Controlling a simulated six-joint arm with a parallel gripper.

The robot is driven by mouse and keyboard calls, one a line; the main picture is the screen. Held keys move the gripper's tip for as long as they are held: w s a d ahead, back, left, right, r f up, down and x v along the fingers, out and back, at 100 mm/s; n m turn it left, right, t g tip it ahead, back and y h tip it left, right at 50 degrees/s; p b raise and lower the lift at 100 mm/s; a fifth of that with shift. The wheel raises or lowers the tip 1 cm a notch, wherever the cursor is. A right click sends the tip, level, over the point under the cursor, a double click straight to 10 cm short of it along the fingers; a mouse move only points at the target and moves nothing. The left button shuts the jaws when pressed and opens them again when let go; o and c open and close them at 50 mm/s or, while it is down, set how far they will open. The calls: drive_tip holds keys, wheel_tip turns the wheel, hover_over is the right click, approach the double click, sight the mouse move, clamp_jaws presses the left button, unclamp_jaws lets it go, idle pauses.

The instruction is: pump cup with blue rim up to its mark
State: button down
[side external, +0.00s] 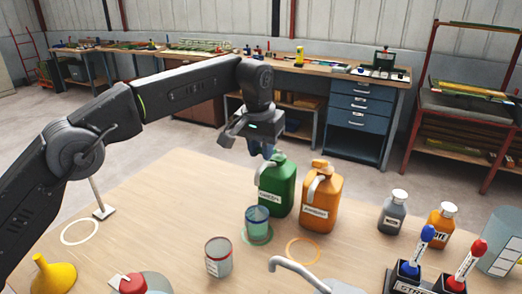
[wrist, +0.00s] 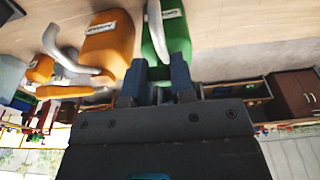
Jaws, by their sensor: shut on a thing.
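The cup with a blue rim (side external: 257,221) stands upright on a green ring marked on the table, in front of the green pump bottle (side external: 278,190). The bottle's grey spout (side external: 263,172) curves down above the cup. The cup looks green-tinted inside; its mark and exact level are too small to tell. My gripper (side external: 263,150) is at the top of the green bottle, shut on its pump head, which the fingers mostly hide. In the wrist view the blue-grey fingers (wrist: 165,84) meet the top of the green bottle (wrist: 168,38).
An orange pump bottle (side external: 322,200) stands close to the right, with an empty orange ring (side external: 303,251) before it. A red-rimmed cup (side external: 218,258) stands front left. A yellow funnel (side external: 52,275), small bottles (side external: 393,212) and a marker holder (side external: 432,278) stand around.

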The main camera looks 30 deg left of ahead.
drive_tip(key=c, duration=1)
unclamp_jaws()
drive_tip(key=shift+o, duration=0.2)
drive_tip(key=shift+r, duration=1.95)
drive_tip(key=s+a+r, duration=0.2)
drive_tip(key=a+r, duration=0.5)
drive_tip(key=a, duration=0.4)
drive_tip(key=shift+a, duration=0.3)
